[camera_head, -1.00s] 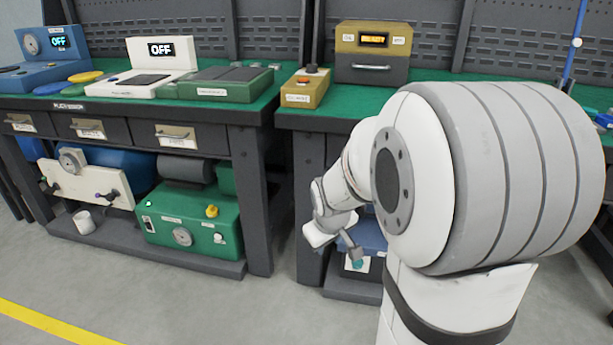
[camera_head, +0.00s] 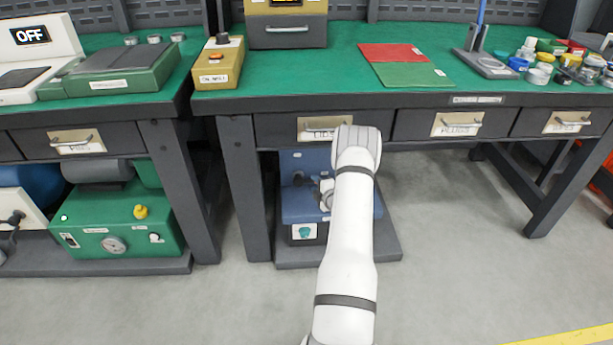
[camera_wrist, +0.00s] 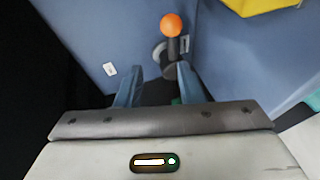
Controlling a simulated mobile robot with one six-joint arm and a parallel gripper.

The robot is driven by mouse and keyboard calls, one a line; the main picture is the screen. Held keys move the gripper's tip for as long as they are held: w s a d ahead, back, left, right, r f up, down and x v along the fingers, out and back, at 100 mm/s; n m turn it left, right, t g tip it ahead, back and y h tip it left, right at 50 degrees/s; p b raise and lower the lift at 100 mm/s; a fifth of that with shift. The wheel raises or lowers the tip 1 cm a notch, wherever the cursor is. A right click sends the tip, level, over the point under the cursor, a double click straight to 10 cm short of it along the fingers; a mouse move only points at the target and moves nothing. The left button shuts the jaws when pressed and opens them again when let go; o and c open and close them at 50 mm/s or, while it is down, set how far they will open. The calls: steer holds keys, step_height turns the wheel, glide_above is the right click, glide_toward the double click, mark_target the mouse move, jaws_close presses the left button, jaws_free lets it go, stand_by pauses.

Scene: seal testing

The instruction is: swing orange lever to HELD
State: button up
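The orange lever knob (camera_wrist: 172,25) shows in the wrist view on a short dark stem, against a blue panel (camera_wrist: 80,35). My gripper (camera_wrist: 160,70) is open, its two blue-grey fingers apart with nothing held. The knob lies just beyond the fingertips, nearer the right finger. I cannot tell whether the right finger touches the dark lever base. In the head view, a blue machine (camera_head: 291,205) stands on the low shelf under the bench. My arm hides part of it, and the lever cannot be made out there. No HELD mark is readable.
The bench (camera_head: 340,98) with labelled drawers is above the machine, and a table leg (camera_head: 243,185) stands to its left. A yellow part (camera_wrist: 262,5) and a teal part (camera_wrist: 292,92) show in the wrist view. Open floor (camera_head: 440,240) lies to the right.

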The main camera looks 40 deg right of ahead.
mark_target(310, 181)
steer(key=shift+s+d+f+n+t, duration=0.2)
steer(key=shift+d+f, duration=0.05)
steer(key=shift+f, duration=0.3)
steer(key=shift+s+d+f+n+t, duration=0.2)
steer(key=shift+f, duration=0.3)
steer(key=shift+w+f, duration=0.1)
steer(key=shift+f, duration=0.15)
steer(key=b+x, duration=0.2)
steer(key=x, duration=0.4)
steer(key=shift+w+f+b, duration=0.15)
steer(key=shift+w+b, duration=0.15)
steer(key=shift+w, duration=0.5)
steer(key=shift+c, duration=0.3)
jaws_close()
steer(key=shift+s, duration=0.1)
